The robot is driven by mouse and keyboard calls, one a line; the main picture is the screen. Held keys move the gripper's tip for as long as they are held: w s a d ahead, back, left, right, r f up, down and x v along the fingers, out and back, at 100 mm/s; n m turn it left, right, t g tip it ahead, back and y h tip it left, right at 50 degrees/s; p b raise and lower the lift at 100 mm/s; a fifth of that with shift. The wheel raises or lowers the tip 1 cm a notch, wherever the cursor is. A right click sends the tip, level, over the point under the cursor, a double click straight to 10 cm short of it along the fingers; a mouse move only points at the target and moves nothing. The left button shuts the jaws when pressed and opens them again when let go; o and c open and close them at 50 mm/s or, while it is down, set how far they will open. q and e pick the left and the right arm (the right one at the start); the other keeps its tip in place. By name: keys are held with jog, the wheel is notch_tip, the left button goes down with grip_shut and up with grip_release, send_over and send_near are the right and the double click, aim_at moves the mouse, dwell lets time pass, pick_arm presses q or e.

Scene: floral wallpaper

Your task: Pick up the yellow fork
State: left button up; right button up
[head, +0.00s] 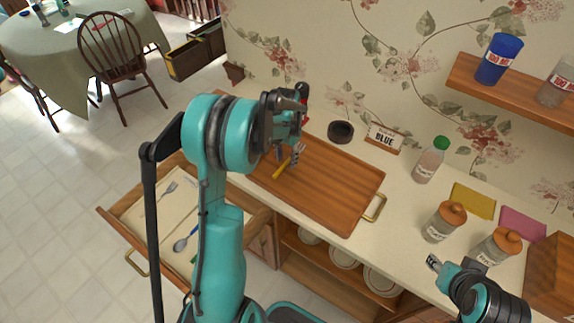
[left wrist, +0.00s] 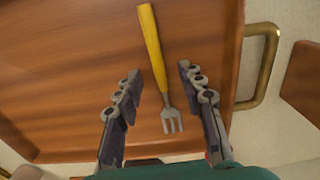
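The yellow fork (left wrist: 151,48) lies on the brown wooden tray (left wrist: 60,70) in the left wrist view, its metal tines toward my wrist.
An open drawer (head: 137,205) with cutlery is at the left. The tray has a brass handle (head: 375,208).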

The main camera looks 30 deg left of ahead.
pick_arm(q)
jog(key=shift+f, duration=0.35)
jog(key=shift+r, duration=0.1)
grip_shut()
